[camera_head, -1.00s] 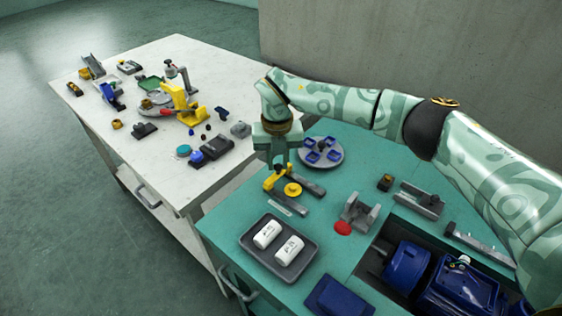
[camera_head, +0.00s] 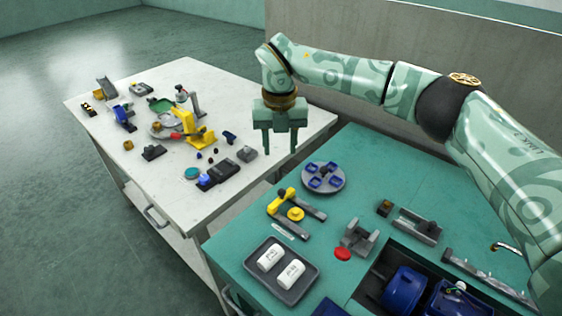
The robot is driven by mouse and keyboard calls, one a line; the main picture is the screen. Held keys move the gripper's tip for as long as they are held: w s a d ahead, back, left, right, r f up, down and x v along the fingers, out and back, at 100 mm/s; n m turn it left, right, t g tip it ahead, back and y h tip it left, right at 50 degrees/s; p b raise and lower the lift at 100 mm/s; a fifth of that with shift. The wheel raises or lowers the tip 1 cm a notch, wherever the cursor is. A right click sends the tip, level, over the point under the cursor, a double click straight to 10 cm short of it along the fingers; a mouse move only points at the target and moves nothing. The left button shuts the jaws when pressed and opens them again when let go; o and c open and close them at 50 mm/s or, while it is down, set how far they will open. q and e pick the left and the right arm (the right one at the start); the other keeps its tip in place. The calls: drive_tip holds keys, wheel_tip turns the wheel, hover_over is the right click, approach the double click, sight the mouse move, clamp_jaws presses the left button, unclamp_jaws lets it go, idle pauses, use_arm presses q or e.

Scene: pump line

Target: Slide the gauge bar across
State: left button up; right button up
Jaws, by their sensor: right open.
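A fixture on the green table has a yellow bar (camera_head: 280,201), a round yellow knob (camera_head: 295,214) and dark grey rails (camera_head: 311,207). The yellow bar lies across the left end of the rails; I cannot tell for certain whether it is the gauge bar. My right gripper (camera_head: 280,151) is open and empty, fingers pointing down. It hangs above and behind the fixture, apart from it, in front of the white table's right edge. My left gripper is not in view.
A grey tray (camera_head: 303,296) with two white cylinders stands in front of the fixture. A round plate (camera_head: 341,183) with blue cups is behind it. A grey bracket (camera_head: 356,240) and red disc (camera_head: 342,254) are to the right. The white table (camera_head: 247,109) holds many parts.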

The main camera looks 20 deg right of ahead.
drive_tip(key=shift+r, duration=1.45)
